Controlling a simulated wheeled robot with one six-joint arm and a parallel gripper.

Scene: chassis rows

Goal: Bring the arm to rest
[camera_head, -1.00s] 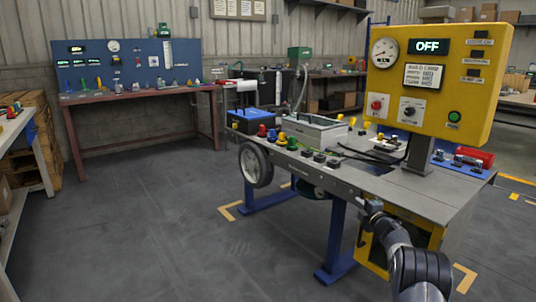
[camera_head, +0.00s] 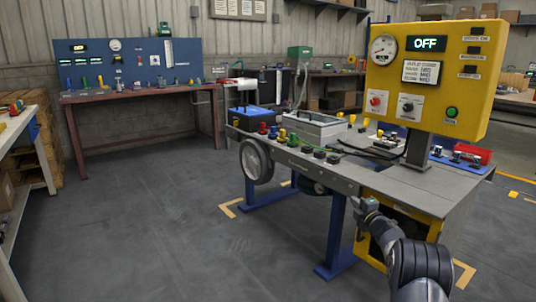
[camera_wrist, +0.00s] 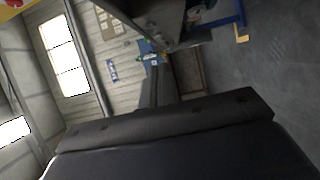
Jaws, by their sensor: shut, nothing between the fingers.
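My gripper (camera_head: 364,207) shows in the head view at the lower right, in front of the near edge of the grey workbench (camera_head: 420,190). It looks shut and empty. My dark arm rises from the bottom right of that view toward the bench, beside the yellow cabinet under it. In the wrist view, a broad dark part of my own arm fills the lower half, and the room appears tilted behind it.
A yellow panel (camera_head: 428,75) with a gauge and an "OFF" display stands on the bench. A wheel (camera_head: 256,161) sits at the bench's left end. A blue pegboard table (camera_head: 130,65) stands at the back left. The floor (camera_head: 150,220) between is clear.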

